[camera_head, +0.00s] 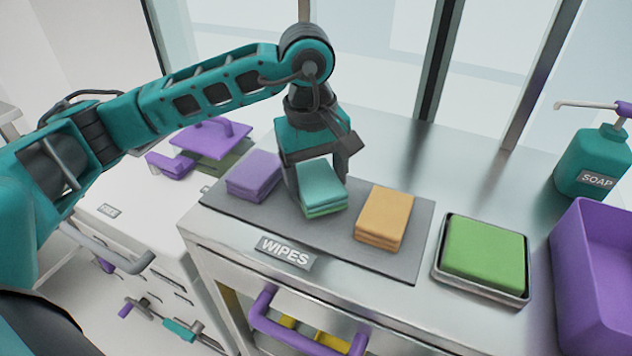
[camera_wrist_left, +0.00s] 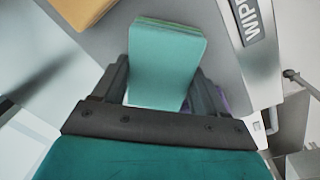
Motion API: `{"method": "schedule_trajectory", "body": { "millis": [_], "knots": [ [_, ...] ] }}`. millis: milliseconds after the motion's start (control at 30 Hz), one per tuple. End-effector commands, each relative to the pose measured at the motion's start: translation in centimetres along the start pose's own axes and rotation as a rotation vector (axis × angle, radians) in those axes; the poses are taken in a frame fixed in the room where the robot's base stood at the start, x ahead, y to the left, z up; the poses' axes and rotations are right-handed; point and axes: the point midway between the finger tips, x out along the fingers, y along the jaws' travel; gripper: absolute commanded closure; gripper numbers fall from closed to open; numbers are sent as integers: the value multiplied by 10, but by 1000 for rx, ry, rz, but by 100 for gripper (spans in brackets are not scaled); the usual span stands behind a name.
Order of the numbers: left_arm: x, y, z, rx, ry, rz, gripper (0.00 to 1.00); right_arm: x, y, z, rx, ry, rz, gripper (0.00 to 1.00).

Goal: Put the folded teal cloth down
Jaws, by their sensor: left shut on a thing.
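The folded teal cloth (camera_head: 322,187) is between the purple and orange cloths, at or just above the grey mat (camera_head: 285,225); I cannot tell whether it touches the mat. My left gripper (camera_head: 318,175) points down from above and is shut on the teal cloth. In the left wrist view the teal cloth (camera_wrist_left: 165,65) sits between the two dark fingers (camera_wrist_left: 165,95). Its lower edge, with a greener layer, shows in the head view. My right gripper is not in view.
A folded purple cloth (camera_head: 254,175) lies left and a folded orange cloth (camera_head: 384,217) right on the mat. Farther right are a green sponge (camera_head: 484,250) in a metal tray (camera_head: 440,268), a purple bin (camera_head: 598,285) and a soap bottle (camera_head: 592,160). The WIPES label (camera_head: 285,252) marks the front edge.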

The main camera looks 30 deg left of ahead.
Motion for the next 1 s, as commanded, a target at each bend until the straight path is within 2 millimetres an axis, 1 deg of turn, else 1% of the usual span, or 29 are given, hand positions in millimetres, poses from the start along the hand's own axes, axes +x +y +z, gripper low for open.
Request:
{"method": "schedule_trajectory", "body": {
  "millis": [33,100,300,467,500,733,1000],
  "knots": [
    [10,-1,0,-1,-1,-3,62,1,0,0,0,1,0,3],
    [16,-2,0,0,-1,-2,62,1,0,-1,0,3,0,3],
    [16,-1,0,0,1,1,62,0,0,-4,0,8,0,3],
    [21,-2,0,0,1,0,62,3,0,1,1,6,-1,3],
    [19,-1,0,0,1,0,25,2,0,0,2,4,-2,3],
    [19,-2,0,0,0,0,3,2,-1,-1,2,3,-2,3],
    [18,-1,0,0,0,0,2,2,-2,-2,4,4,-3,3]
  ]
}}
